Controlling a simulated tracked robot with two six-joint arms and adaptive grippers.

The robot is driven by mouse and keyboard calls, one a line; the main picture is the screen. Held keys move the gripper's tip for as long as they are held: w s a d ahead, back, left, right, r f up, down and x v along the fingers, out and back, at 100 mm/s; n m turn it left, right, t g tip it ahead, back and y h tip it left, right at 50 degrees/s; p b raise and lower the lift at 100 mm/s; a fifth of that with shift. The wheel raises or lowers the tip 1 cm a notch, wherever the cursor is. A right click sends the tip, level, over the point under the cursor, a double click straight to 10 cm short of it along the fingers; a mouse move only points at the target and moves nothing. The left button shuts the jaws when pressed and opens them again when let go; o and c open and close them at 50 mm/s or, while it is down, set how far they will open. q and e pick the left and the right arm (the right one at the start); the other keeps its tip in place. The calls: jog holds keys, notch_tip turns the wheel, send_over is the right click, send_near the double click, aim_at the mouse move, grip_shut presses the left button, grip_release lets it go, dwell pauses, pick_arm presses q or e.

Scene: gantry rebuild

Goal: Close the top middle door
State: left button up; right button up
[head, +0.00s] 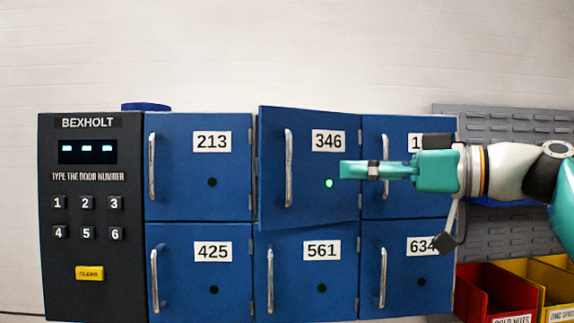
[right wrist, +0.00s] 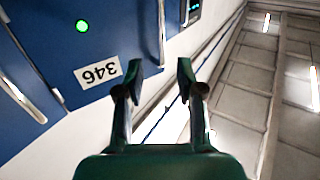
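The top middle door (head: 308,195), labelled 346, is blue with a silver vertical handle (head: 288,168) on its left side. It stands slightly ajar, its left edge out from the cabinet front, and its round light (head: 329,183) glows green. My right gripper (head: 343,170) comes in from the right, its fingertips in front of the door beside the green light. The right wrist view shows its two fingers (right wrist: 159,72) apart with nothing between them, and door 346 (right wrist: 112,40) at the upper left. I cannot tell whether the fingers touch the door. My left gripper is out of view.
Door 213 (head: 182,165) and lower doors 425 (head: 180,265), 561 (head: 300,290) and 634 (head: 405,300) look shut. My right gripper partly covers the top right door (head: 390,207). A keypad panel (head: 90,220) is at left; red (head: 490,290) and yellow bins stand lower right.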

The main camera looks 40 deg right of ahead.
aim_at(289, 196)
jog(key=p+x, duration=0.3)
jog(key=x, duration=0.8)
jog(key=shift+a, duration=0.15)
jog(key=shift+w+a, duration=0.2)
jog(key=shift+w, duration=0.25)
grip_shut()
